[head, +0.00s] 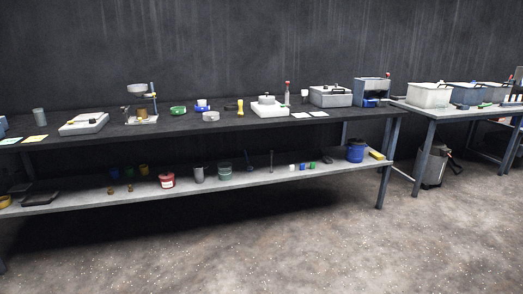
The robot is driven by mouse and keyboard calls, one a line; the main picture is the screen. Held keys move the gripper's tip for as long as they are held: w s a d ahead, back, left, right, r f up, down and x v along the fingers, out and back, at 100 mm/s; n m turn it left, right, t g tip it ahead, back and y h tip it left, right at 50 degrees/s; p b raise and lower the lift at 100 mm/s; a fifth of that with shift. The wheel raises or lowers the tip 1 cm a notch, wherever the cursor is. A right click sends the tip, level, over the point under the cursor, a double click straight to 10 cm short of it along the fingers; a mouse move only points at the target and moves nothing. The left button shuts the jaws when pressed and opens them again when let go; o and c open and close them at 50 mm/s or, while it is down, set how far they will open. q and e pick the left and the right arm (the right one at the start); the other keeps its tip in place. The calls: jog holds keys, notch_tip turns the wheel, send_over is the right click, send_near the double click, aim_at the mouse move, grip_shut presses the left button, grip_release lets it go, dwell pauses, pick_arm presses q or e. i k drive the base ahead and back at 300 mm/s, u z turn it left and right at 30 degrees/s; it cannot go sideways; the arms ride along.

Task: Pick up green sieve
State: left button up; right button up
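A small round green object (178,110), which looks like the green sieve, sits on the dark top of the long bench (235,123), left of its middle. It is too small and far to make out its mesh. A blue-and-white round item (202,106) stands just right of it, and a grey round dish (211,116) sits nearer the front edge. Neither of my grippers shows in the head view.
A stand with a ring and pan (141,105) is left of the green object. A white scale (84,124) is farther left. A lower shelf (130,195) holds tins and jars. A second table (450,112) with bins stands right. The floor (300,245) in front is clear.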

aim_at(178, 111)
jog(key=z, duration=0.05)
jog(key=i, duration=2.55)
jog(key=u, duration=0.7)
